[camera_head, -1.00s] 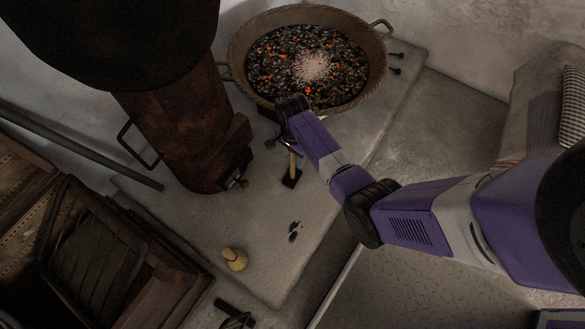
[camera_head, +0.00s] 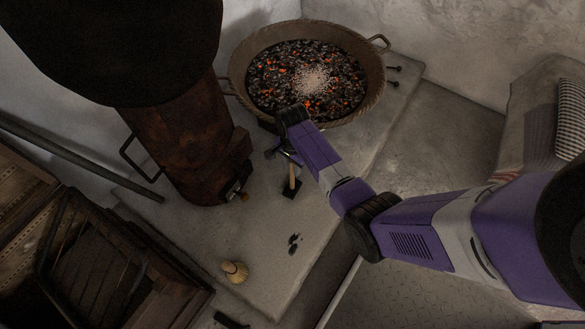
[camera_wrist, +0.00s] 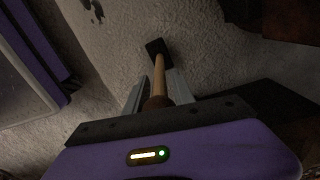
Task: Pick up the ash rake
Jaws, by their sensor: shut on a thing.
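The ash rake (camera_head: 291,182) has a pale wooden handle and a dark, flat, square head. My gripper (camera_head: 283,151) is at the handle's upper end. In the wrist view the handle (camera_wrist: 159,75) runs between the two grey fingers of my gripper (camera_wrist: 157,92), which are shut on it. The dark head (camera_wrist: 156,47) points away from my gripper. I cannot tell whether the head touches the slab.
A wide brazier (camera_head: 237,76) of glowing coals stands just behind my gripper. A rusty cylindrical stove (camera_head: 180,150) stands close at left. A small whisk-like brush (camera_head: 235,271) and dark bits (camera_head: 294,243) lie on the slab (camera_head: 330,190). Wooden crates (camera_head: 90,265) stand at lower left.

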